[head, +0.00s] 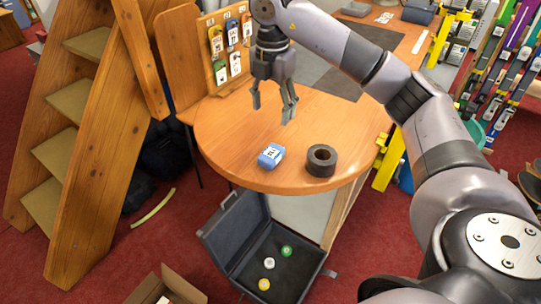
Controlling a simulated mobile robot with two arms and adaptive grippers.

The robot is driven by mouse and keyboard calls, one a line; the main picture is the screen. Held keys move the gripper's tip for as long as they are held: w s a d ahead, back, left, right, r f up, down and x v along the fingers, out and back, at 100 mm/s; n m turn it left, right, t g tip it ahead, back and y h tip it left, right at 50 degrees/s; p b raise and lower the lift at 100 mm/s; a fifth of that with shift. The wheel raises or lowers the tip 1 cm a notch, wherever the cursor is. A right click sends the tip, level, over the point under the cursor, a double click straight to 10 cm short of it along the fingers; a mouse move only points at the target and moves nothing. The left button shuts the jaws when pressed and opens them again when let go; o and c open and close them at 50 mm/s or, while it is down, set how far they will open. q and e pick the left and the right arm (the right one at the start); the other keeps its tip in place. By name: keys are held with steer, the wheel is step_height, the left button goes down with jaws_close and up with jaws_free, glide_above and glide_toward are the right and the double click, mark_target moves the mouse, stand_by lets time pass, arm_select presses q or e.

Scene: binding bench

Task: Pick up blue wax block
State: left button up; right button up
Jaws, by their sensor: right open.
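The blue wax block (270,157) is a small blue block with a white label. It lies on the rounded end of the wooden bench (222,130), near the front edge. My right gripper (273,108) points down over the bench, behind the block in the picture and apart from it. Its two fingers are spread, with nothing between them. My left gripper does not show.
A dark tape roll (321,160) lies just right of the block. A tag board (229,45) stands at the bench's back left. Below the front edge, an open dark case (225,236) holds several small round items. Wooden steps (82,150) stand at the left.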

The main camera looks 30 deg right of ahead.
steer(key=p, duration=0.2)
glide_above(272, 151)
step_height(272, 151, down, 9)
steer(key=shift+r, duration=0.15)
step_height(272, 151, down, 5)
steer(key=shift+s+r+p, duration=0.1)
steer(key=shift+s+p, duration=0.05)
steer(key=shift+p, duration=1.05)
steer(key=shift+f, duration=0.3)
steer(key=shift+c, duration=0.4)
steer(key=c, duration=1.2)
